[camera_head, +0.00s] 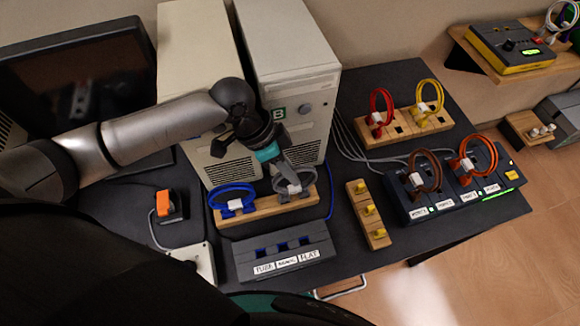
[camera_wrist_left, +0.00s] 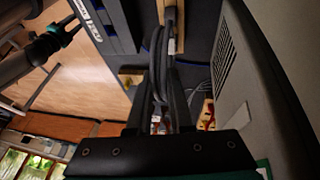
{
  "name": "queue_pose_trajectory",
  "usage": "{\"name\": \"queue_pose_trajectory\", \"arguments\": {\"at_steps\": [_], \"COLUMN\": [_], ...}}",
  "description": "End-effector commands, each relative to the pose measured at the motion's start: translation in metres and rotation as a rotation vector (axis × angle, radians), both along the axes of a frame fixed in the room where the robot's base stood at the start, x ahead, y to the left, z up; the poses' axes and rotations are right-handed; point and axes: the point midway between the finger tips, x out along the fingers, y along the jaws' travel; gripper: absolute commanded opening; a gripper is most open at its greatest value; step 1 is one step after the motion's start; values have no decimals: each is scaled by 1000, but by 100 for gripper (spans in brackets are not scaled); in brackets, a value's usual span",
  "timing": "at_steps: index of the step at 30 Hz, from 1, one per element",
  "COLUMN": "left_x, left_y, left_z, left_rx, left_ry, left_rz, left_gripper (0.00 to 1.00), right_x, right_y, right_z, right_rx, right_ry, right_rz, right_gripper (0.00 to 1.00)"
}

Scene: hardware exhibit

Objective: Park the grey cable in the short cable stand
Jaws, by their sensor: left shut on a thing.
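The grey cable (camera_head: 297,190) is a loop with a pale label, at the right end of a wooden stand (camera_head: 262,210) in front of the computer towers. My left gripper (camera_head: 281,171) comes down from above and is shut on the grey cable.
A blue cable (camera_head: 232,198) occupies the same stand's left end. A grey socket box (camera_head: 284,257) is in front. Another wooden stand (camera_head: 407,128) holds red and yellow cables. A dark box (camera_head: 455,190) holds brown and orange cables. A small wooden block (camera_head: 367,214) stands between.

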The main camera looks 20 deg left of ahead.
Motion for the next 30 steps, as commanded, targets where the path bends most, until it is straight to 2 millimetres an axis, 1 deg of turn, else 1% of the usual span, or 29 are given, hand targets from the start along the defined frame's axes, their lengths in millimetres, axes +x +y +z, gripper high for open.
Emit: {"name": "queue_pose_trajectory", "arguments": {"at_steps": [8,9,15,18,23,30], "left_x": [0,0,0,0,0,0], "left_y": [0,-1,0,0,0,0], "left_z": [0,0,0,0,0,0], "left_rx": [-1,-2,-1,-1,-1,0], "left_ry": [-1,-1,-1,-1,-1,1], "left_rz": [0,0,0,0,0,-1], "left_gripper": [0,21,44,54,54,80], "right_x": [0,0,0,0,0,0], "right_y": [0,0,0,0,0,0], "right_z": [0,0,0,0,0,0], "right_rx": [0,0,0,0,0,0], "right_ry": [0,0,0,0,0,0], "right_rz": [0,0,0,0,0,-1], "right_gripper": [50,50,50,50,50,50]}}
